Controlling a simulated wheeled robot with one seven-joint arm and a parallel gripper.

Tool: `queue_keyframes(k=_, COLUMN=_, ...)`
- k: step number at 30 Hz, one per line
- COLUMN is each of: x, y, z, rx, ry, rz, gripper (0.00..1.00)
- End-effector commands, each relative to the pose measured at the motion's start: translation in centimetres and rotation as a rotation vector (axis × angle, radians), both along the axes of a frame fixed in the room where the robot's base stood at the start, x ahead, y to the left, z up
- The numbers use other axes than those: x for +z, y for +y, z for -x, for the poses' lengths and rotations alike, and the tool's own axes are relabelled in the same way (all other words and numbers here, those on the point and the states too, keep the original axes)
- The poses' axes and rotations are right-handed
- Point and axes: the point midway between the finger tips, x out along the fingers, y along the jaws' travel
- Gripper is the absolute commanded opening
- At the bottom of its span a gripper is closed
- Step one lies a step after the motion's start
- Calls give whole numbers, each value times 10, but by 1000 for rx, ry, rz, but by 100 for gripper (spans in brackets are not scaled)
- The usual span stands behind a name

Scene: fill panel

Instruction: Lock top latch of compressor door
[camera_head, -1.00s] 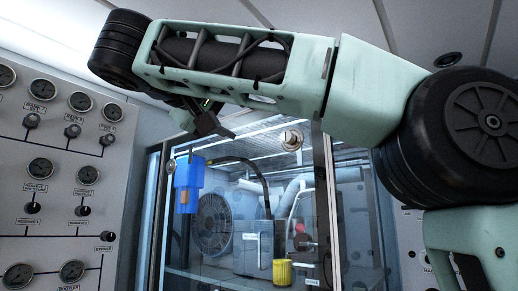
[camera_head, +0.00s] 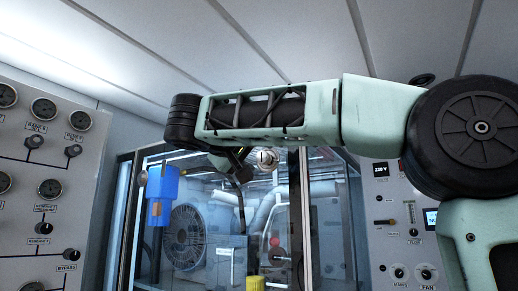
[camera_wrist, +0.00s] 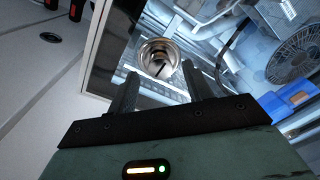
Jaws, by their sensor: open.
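The compressor door is a clear panel (camera_head: 190,262) in a metal frame, with a fan and pipes showing behind it. The top latch (camera_head: 266,159) is a round metal knob near the top of the door. In the wrist view the latch (camera_wrist: 159,59) is a shiny round cup with a bar across its middle. My gripper (camera_wrist: 158,85) is open, with its two dark fingers pointing towards the latch, one to each side below it. I cannot tell the exact gap to the latch. In the head view my gripper (camera_head: 243,160) is partly hidden under my arm, just left of the latch.
A blue holder (camera_head: 161,195) is on the door's left part. A gauge panel (camera_head: 90,190) stands at the left, and a control panel (camera_head: 405,215) with switches at the right. A yellow object (camera_head: 255,284) shows behind the glass.

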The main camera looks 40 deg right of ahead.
Motion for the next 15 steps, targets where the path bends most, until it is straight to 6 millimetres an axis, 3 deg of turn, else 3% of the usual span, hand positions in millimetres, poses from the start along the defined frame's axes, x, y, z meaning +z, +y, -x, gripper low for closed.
queue_keyframes(k=6, x=1, y=-16, z=-7, rx=1, ry=0, rz=-1, gripper=50)
queue_keyframes(k=15, x=0, y=-18, z=-8, rx=1, ry=0, rz=-1, gripper=50)
